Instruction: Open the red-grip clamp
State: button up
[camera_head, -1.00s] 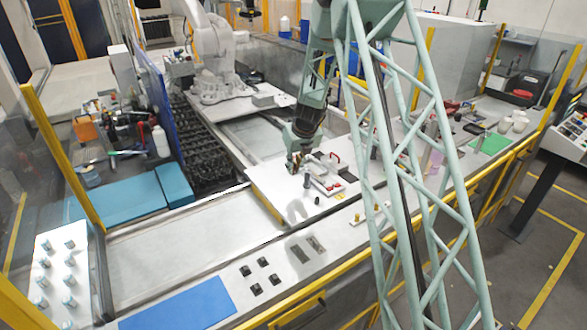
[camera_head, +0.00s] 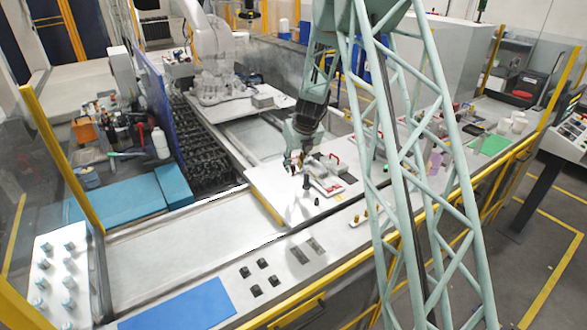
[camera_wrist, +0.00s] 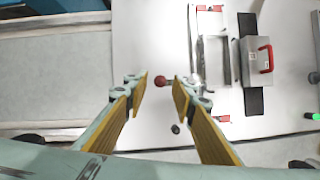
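In the wrist view a dark red ball knob (camera_wrist: 160,79) on a short grey rod sticks out to the left of a metal fixture (camera_wrist: 211,62). The knob looks like the clamp's red grip. The fixture has red parts at its upper and lower ends. My gripper (camera_wrist: 161,80) is open, with its yellow-padded fingers on either side of the knob and gaps showing on both sides. I cannot tell the height difference. In the head view my gripper (camera_head: 294,168) is at the left of the fixture (camera_head: 327,186); the knob is too small to make out there.
A grey box (camera_wrist: 252,62) with a red handle stands right of the fixture on a black strip. A small black peg (camera_wrist: 175,129) stands below the knob in the wrist view.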

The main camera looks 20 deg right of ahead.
jog(key=v, duration=0.9)
jog(key=shift+r, duration=0.3)
jog(key=shift+s+a, duration=0.1)
jog(key=shift+s, duration=0.05)
dwell(0.4)
jog(key=s+a+r+n+b, duration=0.4)
jog(key=s+a+n, duration=0.15)
jog(key=s, duration=0.35)
jog(key=s+a+r+n+b, duration=0.4)
jog(key=s+a+n, duration=0.1)
jog(key=s+n, duration=0.25)
jog(key=s+a+r+n+b, duration=0.3)
jog(key=s+a+r+n, duration=0.15)
jog(key=s, duration=0.45)
jog(key=s+a+f+n+b, duration=0.2)
jog(key=s+n, duration=0.4)
jog(key=s, duration=0.5)
jog(key=s+a+f+n+b, duration=0.1)
jog(key=s+f+n+b, duration=0.3)
jog(key=s, duration=0.7)
jog(key=s+a+f+n+b, duration=0.2)
jog(key=s+n+b, duration=0.3)
jog(key=s+n, duration=0.3)
jog(key=s+f, duration=0.1)
jog(key=s, duration=0.2)
jog(key=shift+s+a+n, duration=0.3)
jog(key=shift+n, duration=0.05)
